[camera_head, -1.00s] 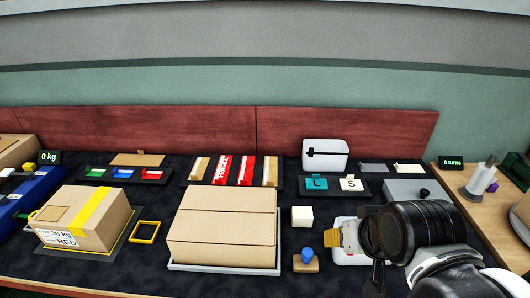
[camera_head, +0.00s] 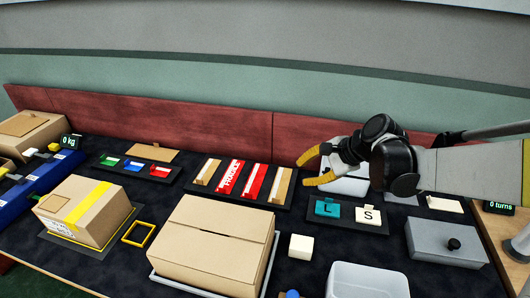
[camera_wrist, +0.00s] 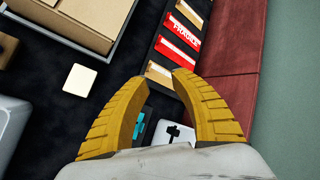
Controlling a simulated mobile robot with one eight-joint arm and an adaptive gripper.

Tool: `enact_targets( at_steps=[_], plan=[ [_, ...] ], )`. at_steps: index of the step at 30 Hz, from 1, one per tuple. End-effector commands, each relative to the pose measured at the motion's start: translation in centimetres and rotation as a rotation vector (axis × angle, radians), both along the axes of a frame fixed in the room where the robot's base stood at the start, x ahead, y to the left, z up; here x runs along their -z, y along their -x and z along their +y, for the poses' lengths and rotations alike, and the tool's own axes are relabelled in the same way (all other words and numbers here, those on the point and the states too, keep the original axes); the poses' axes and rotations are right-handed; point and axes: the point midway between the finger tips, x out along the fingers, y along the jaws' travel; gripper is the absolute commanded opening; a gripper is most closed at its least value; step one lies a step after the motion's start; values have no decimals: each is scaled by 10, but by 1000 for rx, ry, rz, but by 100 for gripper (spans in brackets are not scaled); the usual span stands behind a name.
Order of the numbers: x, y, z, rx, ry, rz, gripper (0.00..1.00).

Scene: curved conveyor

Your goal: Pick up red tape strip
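Two red tape strips lie side by side on a dark tray (camera_head: 212,187), between tan strips. One red strip (camera_head: 231,176) reads FRAGILE; the other red strip (camera_head: 255,182) lies to its right and has white marks. In the wrist view the FRAGILE strip (camera_wrist: 184,29) and the other red strip (camera_wrist: 177,51) lie beyond my fingertips. My gripper (camera_head: 312,167) has yellow fingers, spread apart and empty, to the right of the strips in the head view. In the wrist view my gripper (camera_wrist: 159,80) is open, with a tan strip (camera_wrist: 157,72) near its fingertips.
A large cardboard box (camera_head: 215,245) stands in front of the strip tray. Cards L and S (camera_head: 348,212) lie right of it. A white block (camera_head: 301,246) and an open bin (camera_head: 367,280) are nearer. The red back panel (camera_head: 185,129) runs behind.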

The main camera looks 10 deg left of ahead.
Motion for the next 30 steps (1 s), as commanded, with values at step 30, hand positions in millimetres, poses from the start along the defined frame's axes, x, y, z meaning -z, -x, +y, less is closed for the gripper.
enact_targets(
  at_steps=[30],
  plan=[
    [186, -84, 118, 277, -685, 717, 30]
  ],
)
